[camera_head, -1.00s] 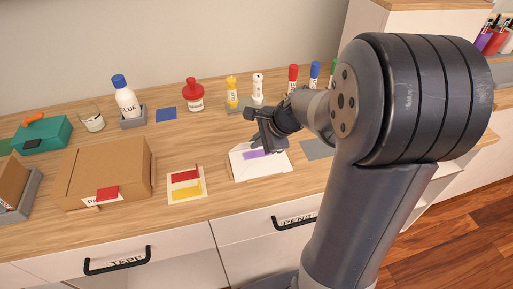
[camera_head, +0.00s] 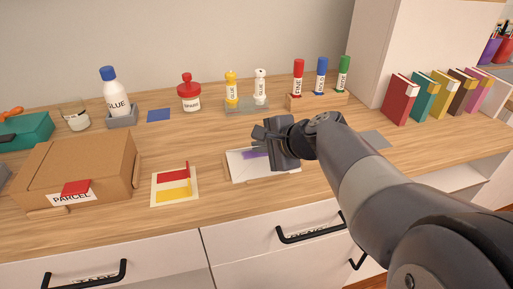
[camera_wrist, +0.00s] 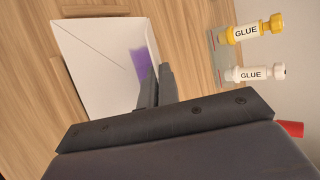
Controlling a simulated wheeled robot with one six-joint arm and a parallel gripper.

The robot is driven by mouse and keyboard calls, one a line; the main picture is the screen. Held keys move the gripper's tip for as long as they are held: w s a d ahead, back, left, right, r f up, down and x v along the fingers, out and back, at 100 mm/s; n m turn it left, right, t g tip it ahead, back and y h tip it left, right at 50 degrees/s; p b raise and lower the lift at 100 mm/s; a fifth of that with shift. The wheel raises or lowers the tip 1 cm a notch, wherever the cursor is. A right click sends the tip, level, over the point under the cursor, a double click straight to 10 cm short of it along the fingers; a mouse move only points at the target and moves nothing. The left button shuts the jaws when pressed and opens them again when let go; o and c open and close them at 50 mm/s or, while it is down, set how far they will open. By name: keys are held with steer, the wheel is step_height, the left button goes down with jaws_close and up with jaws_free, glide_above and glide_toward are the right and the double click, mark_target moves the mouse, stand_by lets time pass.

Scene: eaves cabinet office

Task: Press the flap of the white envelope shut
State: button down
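The white envelope (camera_head: 240,169) lies on the wooden worktop with a purple patch (camera_head: 250,154) near its far side. In the wrist view the envelope (camera_wrist: 90,65) shows a thin diagonal crease, and the purple patch (camera_wrist: 142,65) is beside my fingers. I cannot tell how far its flap stands up. My gripper (camera_head: 262,134) is over the envelope's far right part and hides some of it. In the wrist view my gripper's fingers (camera_wrist: 158,82) are together with nothing seen between them. I cannot tell whether they touch the paper.
A card with red and yellow pieces (camera_head: 160,199) lies left of the envelope, beside the parcel box (camera_head: 80,160). Yellow and white glue sticks (camera_head: 260,85) stand behind on a grey tray. Markers (camera_head: 320,77) stand behind right. Bare worktop (camera_head: 205,135) lies left of my gripper.

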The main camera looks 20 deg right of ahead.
stand_by(0.4)
steer(key=c, duration=1.7)
jaws_free()
